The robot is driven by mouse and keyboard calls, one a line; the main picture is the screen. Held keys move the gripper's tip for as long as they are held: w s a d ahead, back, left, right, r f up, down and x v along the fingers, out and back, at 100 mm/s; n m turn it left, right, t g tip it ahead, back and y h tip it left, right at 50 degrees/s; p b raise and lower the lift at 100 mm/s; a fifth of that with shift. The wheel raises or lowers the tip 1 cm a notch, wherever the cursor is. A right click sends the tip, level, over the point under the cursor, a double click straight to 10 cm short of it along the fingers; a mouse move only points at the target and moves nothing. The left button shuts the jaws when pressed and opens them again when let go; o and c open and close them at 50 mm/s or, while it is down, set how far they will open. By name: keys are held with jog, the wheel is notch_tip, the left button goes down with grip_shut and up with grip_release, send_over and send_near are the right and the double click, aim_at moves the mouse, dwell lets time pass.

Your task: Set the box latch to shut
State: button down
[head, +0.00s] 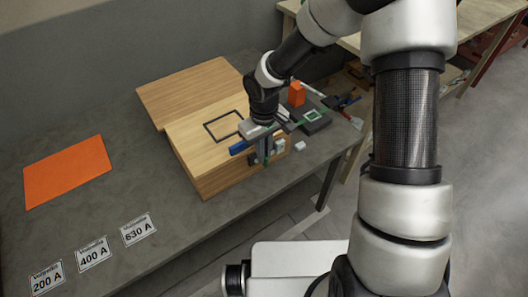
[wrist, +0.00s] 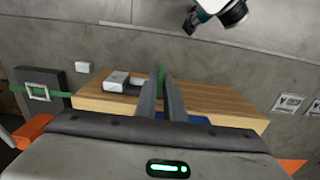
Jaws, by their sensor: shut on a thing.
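The pale wooden box (head: 206,132) stands on the grey table. Its top carries a dark square outline, and its front right face carries small dark and grey fittings (head: 280,146). My gripper (head: 266,157) points down at that face. In the wrist view, my gripper (wrist: 160,80) has its fingers close together around a thin green piece (wrist: 160,71) by the box's edge. The piece may be part of the latch; the fingers hide most of it, so I cannot tell the latch's position. A blue part (head: 239,147) shows beside the gripper.
A wooden board (head: 186,88) lies behind the box. A dark block (head: 312,122) with a green strap, an orange block (head: 297,94) and a small white block (head: 300,146) stand to the right. An orange sheet (head: 67,171) and label cards (head: 93,254) lie left. The table's middle is clear.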

jog(key=shift+w+d+p, duration=0.35)
jog(key=shift+w+d, duration=0.65)
jog(key=shift+d, duration=0.3)
jog(key=c, duration=1.8)
grip_release()
jog(key=shift+d, duration=0.1)
jog(key=shift+c, duration=0.2)
notch_tip(320, 180, up, 18)
jog(key=p, duration=0.3)
jog(key=shift+f, duration=0.25)
